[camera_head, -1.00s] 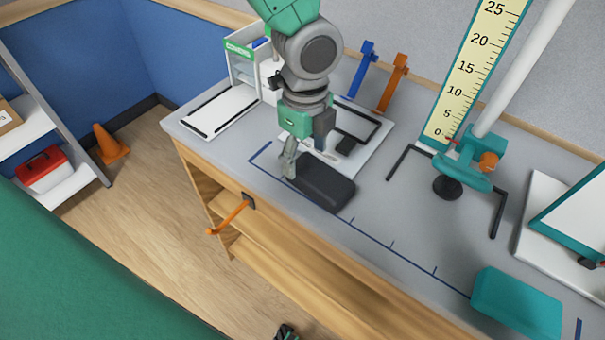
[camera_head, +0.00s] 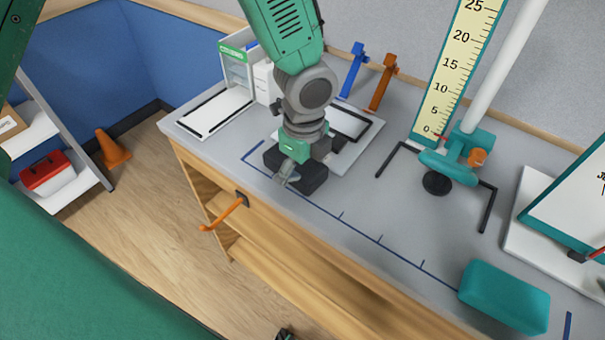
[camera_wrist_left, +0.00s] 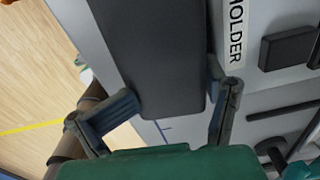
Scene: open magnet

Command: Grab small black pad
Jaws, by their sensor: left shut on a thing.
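A black pad (camera_head: 313,178), a dark block with rounded edges, lies on the grey bench near its front edge. My left gripper (camera_head: 297,170) is down over it from above, partly covering it in the head view. In the left wrist view the black pad (camera_wrist_left: 155,50) runs between the two fingers of my left gripper (camera_wrist_left: 175,88). The fingers press on its two long sides. A smaller black block (camera_wrist_left: 287,48) lies beside the "HOLDER" label and is apart from the gripper.
A white tray (camera_head: 208,112) is at left. A ruler stand (camera_head: 447,165) and a teal block (camera_head: 504,297) are to the right. Bench between is clear.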

